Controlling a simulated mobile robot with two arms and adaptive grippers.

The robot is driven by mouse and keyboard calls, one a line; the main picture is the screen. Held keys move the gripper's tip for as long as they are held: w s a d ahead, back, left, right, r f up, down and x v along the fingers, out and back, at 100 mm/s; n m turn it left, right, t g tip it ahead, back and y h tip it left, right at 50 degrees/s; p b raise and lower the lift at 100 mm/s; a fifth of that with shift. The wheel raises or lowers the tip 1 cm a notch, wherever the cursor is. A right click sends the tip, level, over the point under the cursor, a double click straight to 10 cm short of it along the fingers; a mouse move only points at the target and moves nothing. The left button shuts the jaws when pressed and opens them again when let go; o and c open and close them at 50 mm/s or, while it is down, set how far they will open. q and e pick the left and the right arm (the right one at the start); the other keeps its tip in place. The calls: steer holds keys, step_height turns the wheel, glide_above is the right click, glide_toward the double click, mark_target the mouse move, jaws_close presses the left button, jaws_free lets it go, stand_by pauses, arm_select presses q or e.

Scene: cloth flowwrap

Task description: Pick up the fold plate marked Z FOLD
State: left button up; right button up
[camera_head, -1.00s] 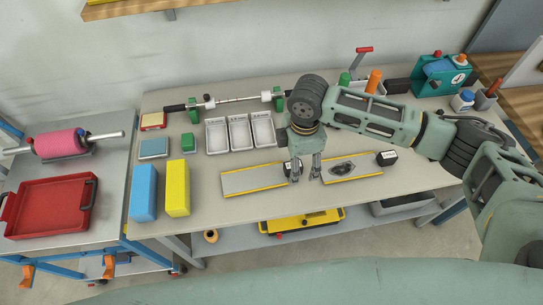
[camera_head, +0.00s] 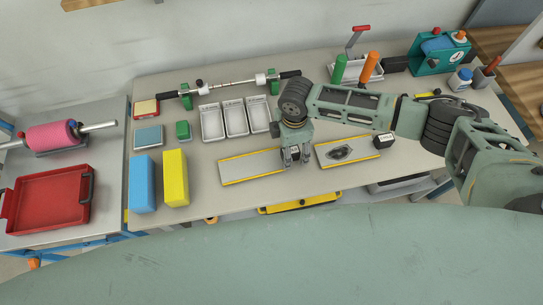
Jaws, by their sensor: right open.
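Two flat grey fold plates with yellow edges lie on the bench. The left fold plate (camera_head: 250,167) has a dark block at its right end. The right fold plate (camera_head: 327,154) carries a dark shape and has a black block (camera_head: 383,141) at its right end. I cannot read any marking on either plate, so I cannot tell which is Z FOLD. My right gripper (camera_head: 296,157) is open, pointing down over the right end of the left plate, with its fingers around or just above the block there. It partly hides that block. My left gripper is not in view.
Three white trays (camera_head: 236,118) stand behind the left plate. A blue block (camera_head: 142,184) and a yellow block (camera_head: 175,178) stand to its left. A rod (camera_head: 230,84) on green stands lies at the back. The bench front is clear.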

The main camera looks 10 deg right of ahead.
steer(key=shift+s, duration=0.1)
steer(key=shift+c, duration=0.7)
steer(key=shift+s, duration=0.1)
jaws_close()
